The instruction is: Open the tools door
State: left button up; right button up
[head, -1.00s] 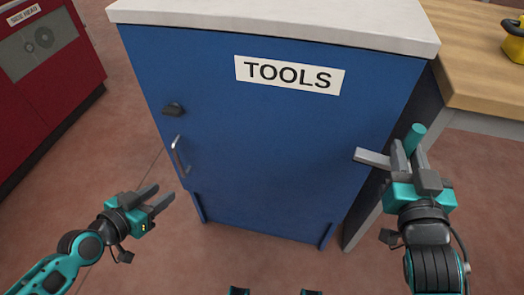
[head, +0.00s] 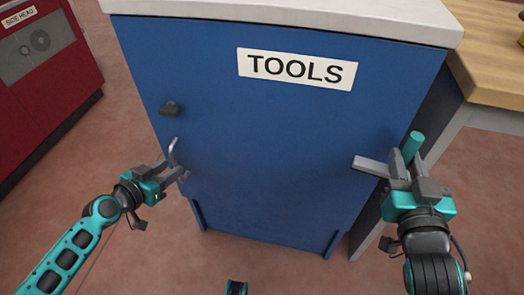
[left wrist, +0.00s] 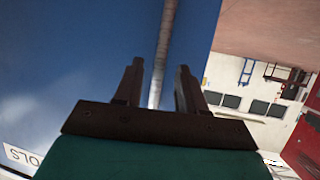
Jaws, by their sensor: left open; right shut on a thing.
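The blue tools door (head: 270,140) is shut and carries a white TOOLS label (head: 297,68). Its bent metal handle (head: 174,152) is at the door's left side, below a dark latch knob (head: 171,108). My left gripper (head: 178,170) is open at the handle, its fingers covering the lower part in the head view. In the left wrist view the handle (left wrist: 164,45) runs between the two open fingers (left wrist: 157,90); contact cannot be told. My right gripper (head: 400,168) is shut on a tool with a grey bar and teal end (head: 413,146), in front of the cabinet's right side.
A red machine (head: 45,85) stands at the left. A pale top (head: 300,18) covers the cabinet. A wooden bench (head: 495,70) stands at the right. Reddish floor (head: 130,125) is free between the red machine and the cabinet.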

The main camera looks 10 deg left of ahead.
aim_at(181, 179)
pick_arm(q)
jog(key=shift+x, duration=1.75)
jog(key=shift+c, duration=0.3)
grip_shut()
